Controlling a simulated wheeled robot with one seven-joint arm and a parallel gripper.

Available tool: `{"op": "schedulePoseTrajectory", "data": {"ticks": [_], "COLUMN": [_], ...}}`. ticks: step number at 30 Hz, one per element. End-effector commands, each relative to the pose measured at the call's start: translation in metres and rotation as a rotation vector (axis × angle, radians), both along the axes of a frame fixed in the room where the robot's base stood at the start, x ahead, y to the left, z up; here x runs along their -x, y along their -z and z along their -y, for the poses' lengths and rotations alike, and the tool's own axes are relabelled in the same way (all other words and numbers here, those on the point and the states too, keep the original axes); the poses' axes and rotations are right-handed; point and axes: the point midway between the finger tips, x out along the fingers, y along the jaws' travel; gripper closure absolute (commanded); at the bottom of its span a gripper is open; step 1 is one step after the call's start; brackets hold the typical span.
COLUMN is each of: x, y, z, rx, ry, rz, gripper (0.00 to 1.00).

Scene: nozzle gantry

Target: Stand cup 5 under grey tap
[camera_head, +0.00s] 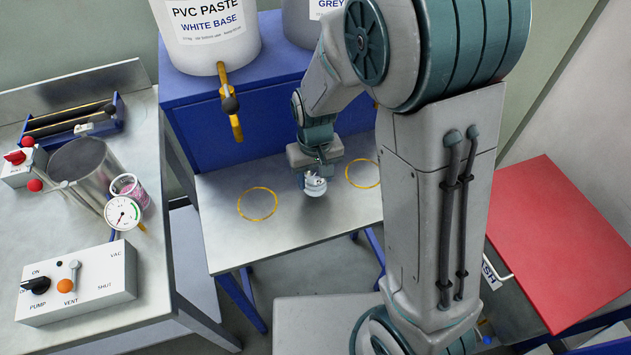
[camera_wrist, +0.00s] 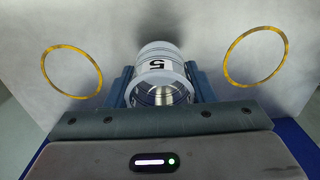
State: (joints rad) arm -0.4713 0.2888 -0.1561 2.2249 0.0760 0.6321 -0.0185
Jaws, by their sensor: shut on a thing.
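Cup 5 (camera_wrist: 161,68) is a pale metal cup with a black "5" on a white label. My gripper (camera_wrist: 160,86) is shut on it, one finger on each side. In the head view the cup (camera_head: 315,186) shows below my gripper (camera_head: 314,172), over the steel table between two yellow rings. I cannot tell whether it touches the table. The grey tub (camera_head: 298,22), marked "GREY", is mostly hidden by my arm, and its tap is almost wholly hidden. The right ring (camera_head: 363,173) lies on the grey tub's side; the left ring (camera_head: 257,204) lies toward the white tub.
The white-base tub (camera_head: 212,35) with a yellow tap (camera_head: 234,110) stands on the blue stand (camera_head: 200,125) at the back. A left bench (camera_head: 150,270) holds a control box (camera_head: 78,283), a metal pot (camera_head: 85,168) and a gauge (camera_head: 122,213). A red panel (camera_head: 558,235) is at right.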

Motion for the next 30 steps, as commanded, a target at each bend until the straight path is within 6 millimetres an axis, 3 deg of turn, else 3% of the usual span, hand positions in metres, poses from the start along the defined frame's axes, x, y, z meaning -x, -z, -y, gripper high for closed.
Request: {"op": "schedulePoseTrajectory", "data": {"ticks": [6,18,19,21,30], "x": [0.001,0.0,0.0,0.0,0.0], "y": [0.027,0.033,0.032,0.031,0.029], "z": [0.0,0.0,0.0,0.0,0.0], "rx": [0.002,0.001,0.001,0.001,0.001], "ry": [-0.001,-0.001,-0.001,-0.001,-0.001], "rz": [-0.002,-0.001,0.0,0.0,0.0], "gripper": [0.73,0.73,0.45,0.29,0.29]}}
